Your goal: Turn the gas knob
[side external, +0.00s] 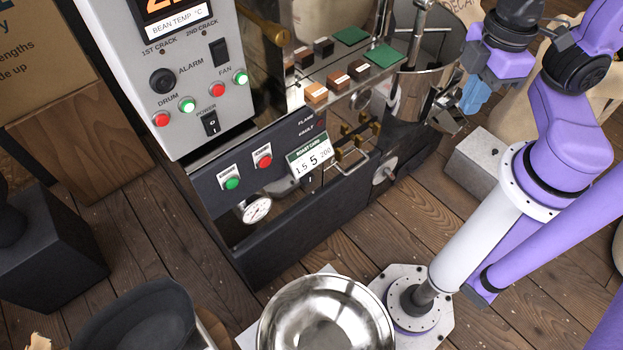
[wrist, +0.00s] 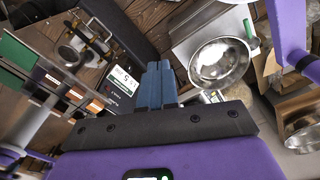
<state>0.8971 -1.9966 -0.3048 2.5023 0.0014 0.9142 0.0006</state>
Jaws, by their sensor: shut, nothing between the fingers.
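The roaster's dark lower panel (side external: 205,195) carries a green button (side external: 232,184), a red button (side external: 265,162) and a round gauge (side external: 255,209). A white card with a green header (side external: 310,158) stands at the panel's right part and hides what is behind it. I cannot clearly make out a gas knob; a round metal disc with a small hub (side external: 383,170) shows further right. My gripper (side external: 472,98) is shut and empty, high at the right, apart from the panel. In the wrist view its blue fingers (wrist: 155,85) are together, and the card (wrist: 122,80) appears left of them.
Brass valves and pipes (side external: 358,140) sit right of the card. Wooden sample blocks (side external: 316,92) and green squares (side external: 384,54) line the ledge above. A steel bowl (side external: 325,318) stands in front of the roaster. The control box (side external: 195,75) juts out at left. Floor space between is clear.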

